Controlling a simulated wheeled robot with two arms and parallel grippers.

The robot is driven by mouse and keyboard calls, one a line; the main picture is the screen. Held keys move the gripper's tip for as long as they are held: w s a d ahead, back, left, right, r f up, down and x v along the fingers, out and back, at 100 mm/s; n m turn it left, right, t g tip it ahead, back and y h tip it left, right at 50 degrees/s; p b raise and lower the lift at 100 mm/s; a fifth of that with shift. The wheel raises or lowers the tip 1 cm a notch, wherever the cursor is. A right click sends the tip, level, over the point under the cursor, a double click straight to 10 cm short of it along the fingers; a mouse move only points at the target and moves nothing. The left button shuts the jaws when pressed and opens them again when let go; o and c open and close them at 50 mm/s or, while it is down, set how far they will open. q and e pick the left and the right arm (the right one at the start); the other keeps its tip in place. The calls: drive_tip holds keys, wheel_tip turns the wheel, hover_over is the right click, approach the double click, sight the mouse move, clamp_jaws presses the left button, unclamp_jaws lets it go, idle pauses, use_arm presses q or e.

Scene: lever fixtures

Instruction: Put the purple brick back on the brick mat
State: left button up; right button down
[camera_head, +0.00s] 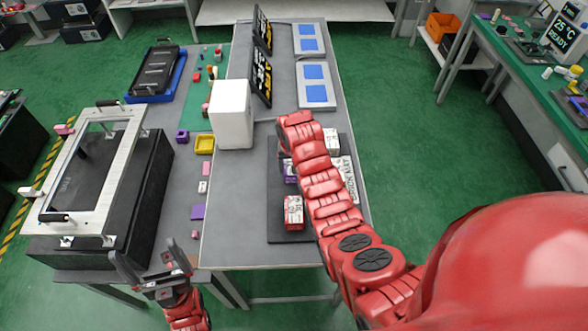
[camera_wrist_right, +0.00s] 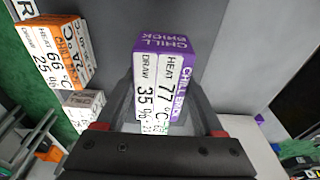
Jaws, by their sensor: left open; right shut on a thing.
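The purple brick (camera_wrist_right: 165,75) has a purple top reading CHILL BRICK and white faces reading HEAT 77 °C and DRAW 35 %. My right gripper (camera_wrist_right: 160,115) is shut on it, with a finger along each side. In the head view a purple brick (camera_head: 289,171) shows beside my right arm, which hides part of it and my right gripper. The dark brick mat (camera_head: 283,238) lies under that area. I cannot tell whether the held brick touches the mat. My left gripper (camera_head: 150,262) is open and empty at the lower left, by the near table's edge.
A red-and-white brick (camera_head: 293,212) stands near the mat's front, and a white-faced brick (camera_head: 332,141) near its back right. An orange brick (camera_wrist_right: 55,50) shows in the wrist view. A white box (camera_head: 231,114) stands left of the mat. A framed press-like fixture (camera_head: 95,170) is at the left.

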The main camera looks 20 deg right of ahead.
drive_tip(key=shift+w+f, duration=0.1)
drive_tip(key=shift+f, duration=0.4)
wheel_tip(320, 180, down, 2)
drive_tip(key=shift+f+p, duration=0.1)
drive_tip(key=shift+p, duration=0.7)
drive_tip(key=shift+f, duration=0.4)
drive_tip(key=shift+f, duration=0.2)
unclamp_jaws()
drive_tip(key=shift+r, duration=0.1)
